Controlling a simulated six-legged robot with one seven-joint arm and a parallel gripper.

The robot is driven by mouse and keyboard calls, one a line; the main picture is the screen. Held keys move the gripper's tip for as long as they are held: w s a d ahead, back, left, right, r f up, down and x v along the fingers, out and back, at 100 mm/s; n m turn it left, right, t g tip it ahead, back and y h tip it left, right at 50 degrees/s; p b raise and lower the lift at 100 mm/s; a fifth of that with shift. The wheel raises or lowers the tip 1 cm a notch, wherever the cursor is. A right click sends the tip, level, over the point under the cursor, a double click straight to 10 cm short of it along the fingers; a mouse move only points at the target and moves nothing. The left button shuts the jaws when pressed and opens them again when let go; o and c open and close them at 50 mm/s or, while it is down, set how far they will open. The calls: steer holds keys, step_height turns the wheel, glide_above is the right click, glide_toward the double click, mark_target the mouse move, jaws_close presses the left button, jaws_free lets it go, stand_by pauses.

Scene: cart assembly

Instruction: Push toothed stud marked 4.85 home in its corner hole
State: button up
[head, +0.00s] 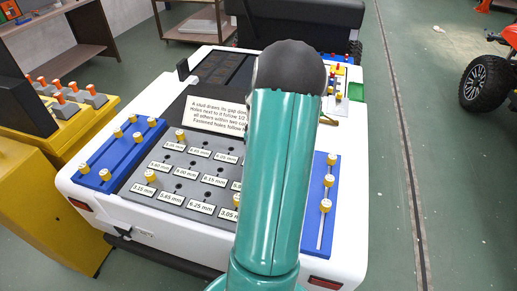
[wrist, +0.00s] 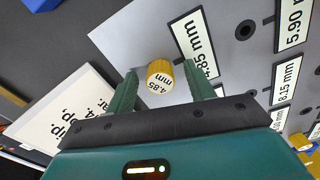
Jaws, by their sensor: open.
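The toothed stud marked 4.85 (wrist: 160,76) is yellow with a white marked cap. In the wrist view it stands at a corner of the grey panel (wrist: 222,68), beside the label reading 4.85 mm (wrist: 194,45). My gripper (wrist: 160,82) is open, with one finger on each side of the stud and a visible gap on both sides. How deep the stud sits in its hole cannot be told, as its lower part is hidden. In the head view my arm covers this stud and the gripper; part of the grey panel (head: 165,195) shows.
A white text sign (wrist: 62,122) lies close to the left finger. Labelled holes and other yellow studs (head: 180,135) share the panel. Blue strips with studs, left (head: 115,160) and right (head: 322,225), flank it on the white cart (head: 345,150). A yellow stand (head: 50,200) is at left.

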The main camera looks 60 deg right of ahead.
steer(key=shift+r, duration=0.1)
step_height(320, 180, up, 14)
stand_by(0.5)
steer(key=shift+f, duration=0.2)
